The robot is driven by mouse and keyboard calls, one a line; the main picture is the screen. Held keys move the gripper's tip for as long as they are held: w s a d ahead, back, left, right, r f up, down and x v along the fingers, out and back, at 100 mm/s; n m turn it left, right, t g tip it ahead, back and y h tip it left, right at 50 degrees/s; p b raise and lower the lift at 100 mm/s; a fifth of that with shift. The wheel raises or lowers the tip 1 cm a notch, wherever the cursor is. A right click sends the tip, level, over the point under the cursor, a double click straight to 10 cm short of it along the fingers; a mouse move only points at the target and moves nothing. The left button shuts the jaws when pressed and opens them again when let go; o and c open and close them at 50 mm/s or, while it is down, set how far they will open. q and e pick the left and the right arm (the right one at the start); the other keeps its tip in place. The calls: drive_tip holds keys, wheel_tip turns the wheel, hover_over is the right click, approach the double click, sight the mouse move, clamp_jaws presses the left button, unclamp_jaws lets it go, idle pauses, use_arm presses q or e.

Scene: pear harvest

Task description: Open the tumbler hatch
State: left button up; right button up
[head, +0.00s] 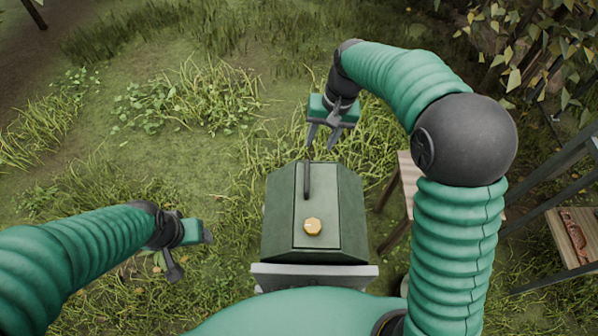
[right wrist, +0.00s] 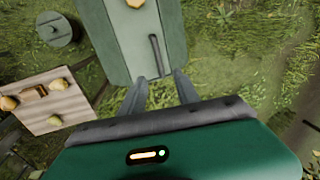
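The tumbler (head: 277,215) is a dark green box low in the middle of the head view. My right gripper (head: 322,140) is beyond the tumbler's far edge, open and empty, fingers pointing down. In the right wrist view the handle (right wrist: 155,55) lies just ahead of the gripper's two spread fingers (right wrist: 160,85), apart from them. My left gripper (head: 190,248) is left of the tumbler, fingers spread, holding nothing.
A wooden table (right wrist: 40,112) with several yellow fruits and a brown piece stands beside the tumbler. A round green object (right wrist: 53,28) stands behind it. A wooden shelf (head: 580,235) is at the far right. Grass left of the tumbler is open.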

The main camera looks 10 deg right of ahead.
wheel_tip(320, 180, down, 2)
drive_tip(key=a, duration=0.2)
hover_over(308, 177)
drive_tip(key=d, duration=0.2)
wheel_tip(308, 177, down, 9)
drive_tip(key=f, duration=0.1)
drive_tip(key=a+f, duration=0.1)
drive_tip(key=f, duration=0.1)
drive_tip(key=a+f, duration=0.1)
drive_tip(key=shift+f+b, duration=0.25)
drive_tip(key=shift+b, duration=0.15)
drive_tip(key=shift+a+f, duration=0.35)
drive_tip(key=shift+d, duration=0.35)
drive_tip(key=shift+d+f, duration=0.1)
drive_tip(key=shift+d, duration=0.25)
drive_tip(key=c, duration=0.4)
drive_tip(key=shift+c, duration=1.2)
drive_tip(key=shift+a, duration=0.1)
clamp_jaws()
drive_tip(key=shift+a, duration=0.3)
drive_tip(key=shift+d, duration=0.2)
use_arm(q)
drive_tip(key=shift+s+d+f, duration=0.15)
drive_tip(key=shift+d+f, duration=0.1)
drive_tip(key=shift+f, duration=0.05)
drive_tip(key=shift+a, duration=0.1)
use_arm(e)
drive_tip(key=shift+a, duration=0.1)
